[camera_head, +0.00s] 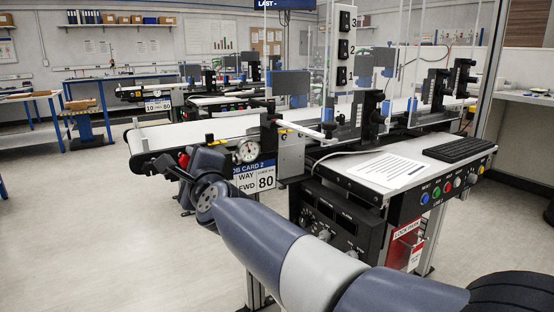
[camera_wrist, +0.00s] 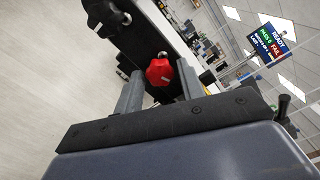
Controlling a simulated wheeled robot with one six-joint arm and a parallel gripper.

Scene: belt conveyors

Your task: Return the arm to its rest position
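My arm reaches from the lower right of the head view towards the end of the near conveyor, with my gripper (camera_head: 172,168) beside the belt end. In the wrist view my gripper (camera_wrist: 158,80) has its two grey fingers apart. A red knob (camera_wrist: 159,70) shows in the gap between them. I cannot tell whether either finger touches it. In the head view the red knob (camera_head: 183,159) is small and partly hidden by the gripper and wrist. Nothing is clearly held.
The near conveyor belt (camera_head: 200,133) runs behind my wrist, with a dial gauge (camera_head: 247,151) and a job card (camera_head: 262,180) on its side. A control panel with coloured buttons (camera_head: 447,187) and a keyboard (camera_head: 460,149) stands right. Open floor (camera_head: 90,235) lies left.

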